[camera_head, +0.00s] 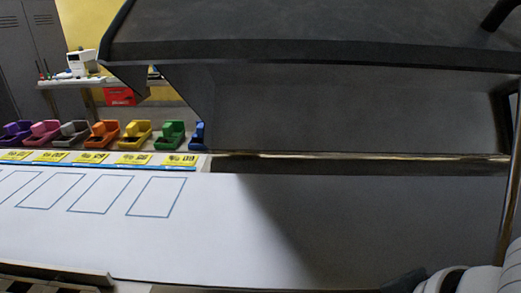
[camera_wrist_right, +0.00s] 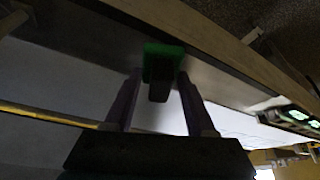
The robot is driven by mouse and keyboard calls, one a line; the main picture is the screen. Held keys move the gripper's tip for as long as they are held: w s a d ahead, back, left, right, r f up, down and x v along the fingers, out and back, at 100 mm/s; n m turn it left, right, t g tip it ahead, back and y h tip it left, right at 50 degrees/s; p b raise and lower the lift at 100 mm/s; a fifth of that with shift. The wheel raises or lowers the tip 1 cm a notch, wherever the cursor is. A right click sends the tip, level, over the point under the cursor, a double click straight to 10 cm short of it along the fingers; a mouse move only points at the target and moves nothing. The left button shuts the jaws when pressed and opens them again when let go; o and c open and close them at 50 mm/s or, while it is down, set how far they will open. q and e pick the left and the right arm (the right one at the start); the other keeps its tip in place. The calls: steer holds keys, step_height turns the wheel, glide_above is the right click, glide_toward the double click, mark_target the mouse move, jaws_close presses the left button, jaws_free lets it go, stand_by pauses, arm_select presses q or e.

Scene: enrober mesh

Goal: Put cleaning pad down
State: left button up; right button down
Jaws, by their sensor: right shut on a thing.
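The cleaning pad (camera_wrist_right: 162,50) shows in the right wrist view as a small green block with a dark part below it. My right gripper (camera_wrist_right: 160,82) has its two fingers on either side of that dark part and is shut on the pad. I cannot tell whether the pad touches any surface. In the head view only white and dark parts of my right arm show at the bottom right corner; the right gripper and pad are not visible there. My left gripper is in neither view.
A white worktop (camera_head: 210,235) with blue outlined rectangles fills the lower head view, its right part in shadow. Several coloured bins (camera_head: 135,134) stand behind yellow labels. A large dark hood (camera_head: 330,60) overhangs the right side. A white device (camera_head: 82,63) stands on a back table.

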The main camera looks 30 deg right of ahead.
steer(key=shift+s+a, duration=0.1)
steer(key=shift+s, duration=0.2)
steer(key=w+a+r+n, duration=0.2)
steer(key=w+a+r, duration=0.8)
steer(key=w+r, duration=0.3)
steer(key=s+d+r, duration=0.1)
steer(key=d+r, duration=0.2)
steer(key=r, duration=0.4)
steer(key=s+d+r, duration=0.1)
steer(key=d+r, duration=0.2)
steer(key=r, duration=0.3)
step_height(320, 180, up, 35)
steer(key=p, duration=3.5)
steer(key=shift+s+a+y, duration=0.2)
steer(key=shift+a+y, duration=0.2)
